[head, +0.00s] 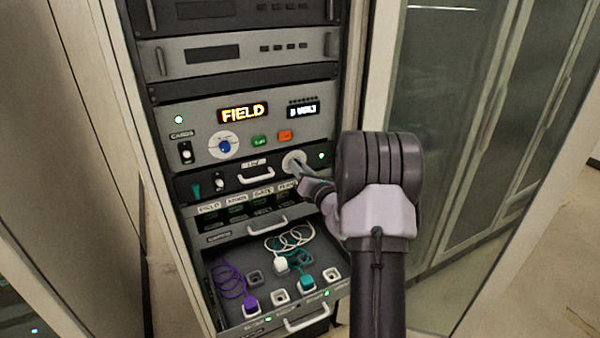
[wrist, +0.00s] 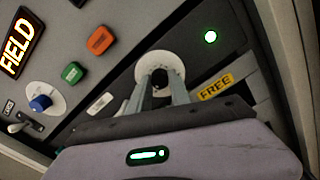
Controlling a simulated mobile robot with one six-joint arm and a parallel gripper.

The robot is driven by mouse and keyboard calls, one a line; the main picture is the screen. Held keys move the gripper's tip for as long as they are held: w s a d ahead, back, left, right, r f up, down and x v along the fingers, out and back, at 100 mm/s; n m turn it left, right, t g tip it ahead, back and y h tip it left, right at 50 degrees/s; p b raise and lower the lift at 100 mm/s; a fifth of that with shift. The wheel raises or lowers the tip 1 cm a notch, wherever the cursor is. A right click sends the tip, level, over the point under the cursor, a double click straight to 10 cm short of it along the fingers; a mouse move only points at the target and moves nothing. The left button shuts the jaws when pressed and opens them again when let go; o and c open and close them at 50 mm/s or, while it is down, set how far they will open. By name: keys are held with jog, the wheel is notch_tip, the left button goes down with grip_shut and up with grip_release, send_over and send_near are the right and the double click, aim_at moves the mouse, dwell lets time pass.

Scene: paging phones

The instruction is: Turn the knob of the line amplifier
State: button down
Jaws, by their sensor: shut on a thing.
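The line amplifier is the dark, narrow panel (head: 232,182) in the rack, with a "LINE" label, a handle and a green light. Its knob shows in the wrist view as a dark knob (wrist: 160,76) on a round white dial. In the head view the white dial (head: 293,160) is partly covered by my gripper. My gripper (wrist: 162,85) is shut on the dark knob, one finger on each side. It also shows in the head view (head: 294,168), reaching in from the right. The knob's pointer mark is too hidden to read.
Above sits a grey panel with a "FIELD" display (head: 243,112), a blue knob (head: 224,146), a green button (head: 259,141) and an orange button (head: 285,136). Below, an open drawer (head: 226,257) juts out with purple, white and teal corded plugs. A glass-door cabinet (head: 470,150) stands at right.

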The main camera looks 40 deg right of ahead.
jog(key=n+b, duration=0.2)
jog(key=n, duration=0.3)
jog(key=shift+b, duration=0.4)
dwell(0.4)
jog(key=c, duration=1.2)
grip_release()
jog(key=p+v, duration=0.1)
jog(key=v, duration=1.6)
jog(key=shift+s+a, duration=0.15)
jog(key=shift+s, duration=0.05)
